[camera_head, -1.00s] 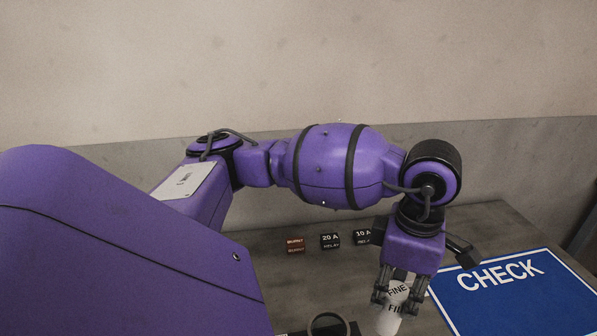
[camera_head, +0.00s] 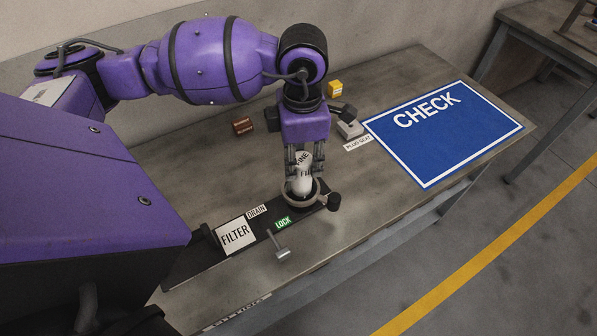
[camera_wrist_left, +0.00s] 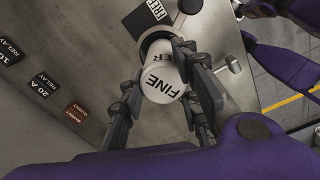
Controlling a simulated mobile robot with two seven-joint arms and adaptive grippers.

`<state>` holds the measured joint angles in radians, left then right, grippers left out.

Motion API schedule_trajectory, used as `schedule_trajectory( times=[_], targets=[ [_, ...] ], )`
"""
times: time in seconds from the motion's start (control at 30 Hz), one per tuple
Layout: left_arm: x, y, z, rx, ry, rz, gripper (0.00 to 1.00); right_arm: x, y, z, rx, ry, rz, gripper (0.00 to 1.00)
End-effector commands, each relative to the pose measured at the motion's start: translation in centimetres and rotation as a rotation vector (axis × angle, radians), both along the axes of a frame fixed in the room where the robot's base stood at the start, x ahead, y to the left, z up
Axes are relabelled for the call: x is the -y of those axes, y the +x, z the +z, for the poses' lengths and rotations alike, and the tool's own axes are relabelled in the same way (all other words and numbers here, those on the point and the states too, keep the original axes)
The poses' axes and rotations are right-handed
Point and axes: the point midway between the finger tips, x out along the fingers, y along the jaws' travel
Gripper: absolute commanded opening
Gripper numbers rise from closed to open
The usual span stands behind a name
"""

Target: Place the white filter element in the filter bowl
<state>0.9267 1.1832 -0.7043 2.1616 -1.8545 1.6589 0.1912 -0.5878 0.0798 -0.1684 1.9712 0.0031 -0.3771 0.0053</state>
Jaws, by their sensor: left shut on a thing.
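The white filter element (camera_head: 302,182), lettered "FINE", is upright between the fingers of my left gripper (camera_head: 304,170), which is shut on it. In the left wrist view the element (camera_wrist_left: 160,82) shows its lettered end. The filter bowl (camera_head: 318,194) is a grey ring-like rim at the right end of the dark filter base. The element's lower end overlaps the bowl's opening in the head view. In the wrist view the bowl rim (camera_wrist_left: 146,42) shows just behind the element. I cannot tell how deep the lower end sits. My right gripper is not in view.
The base carries a "FILTER" plate (camera_head: 235,235), a green "LOCK" label (camera_head: 283,222) and a lever with a grey handle (camera_head: 282,253). A blue "CHECK" mat (camera_head: 440,135) lies to the right. A brown block (camera_head: 242,126) and a yellow block (camera_head: 335,89) stand behind.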

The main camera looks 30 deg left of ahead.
Motion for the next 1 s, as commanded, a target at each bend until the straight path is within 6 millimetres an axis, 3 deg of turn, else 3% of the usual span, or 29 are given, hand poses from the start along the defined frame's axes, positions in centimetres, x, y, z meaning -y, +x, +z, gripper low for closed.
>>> schedule_trajectory(
  times=[0.47, 0.87, 0.9, 1.0],
  targets=[
    [0.0, 0.0, -5.2, -0.001, 0.001, -0.001, 0.00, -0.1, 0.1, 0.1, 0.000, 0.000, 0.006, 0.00],
    [0.0, 0.0, -5.9, -0.001, 0.001, -0.002, 0.00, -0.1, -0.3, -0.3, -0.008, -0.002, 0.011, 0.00],
    [0.0, 0.0, -5.8, 0.001, 0.001, -0.002, 0.35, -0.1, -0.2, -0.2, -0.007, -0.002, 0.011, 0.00],
    [0.0, 0.0, -5.7, 0.001, 0.001, -0.001, 0.48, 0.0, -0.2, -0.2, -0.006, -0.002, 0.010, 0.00]
  ],
)
